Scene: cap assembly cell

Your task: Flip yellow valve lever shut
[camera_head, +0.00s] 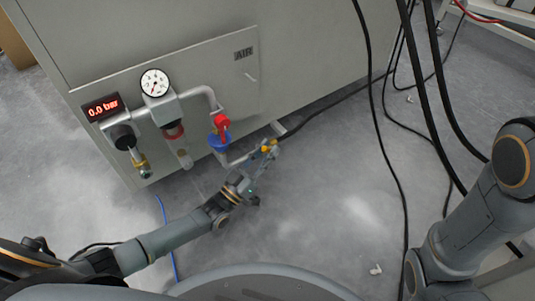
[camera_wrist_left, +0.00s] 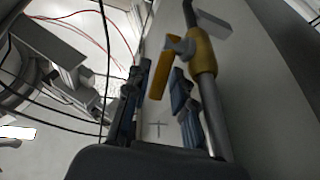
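The yellow valve lever (camera_wrist_left: 158,72) is a flat bar on a pivot beside a grey pipe (camera_wrist_left: 211,105) with a yellow valve body (camera_wrist_left: 202,50). In the left wrist view my left gripper (camera_wrist_left: 161,85) is open, with the lever's free end between its two fingers. I cannot tell whether either finger touches it. In the head view my left gripper (camera_head: 264,158) is at the low pipe, right of the blue valve part (camera_head: 219,141); small yellow parts (camera_head: 266,148) show there, partly hidden by the gripper. My right arm is at the right edge; its gripper is out of view.
A grey cabinet panel (camera_head: 205,75) carries a pressure gauge (camera_head: 155,83), a red display reading 0.0 bar (camera_head: 103,107), a red handle (camera_head: 221,122) and a regulator knob (camera_head: 123,136). Black cables (camera_head: 385,150) hang between the arms. A blue hose (camera_head: 164,215) lies on the floor.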

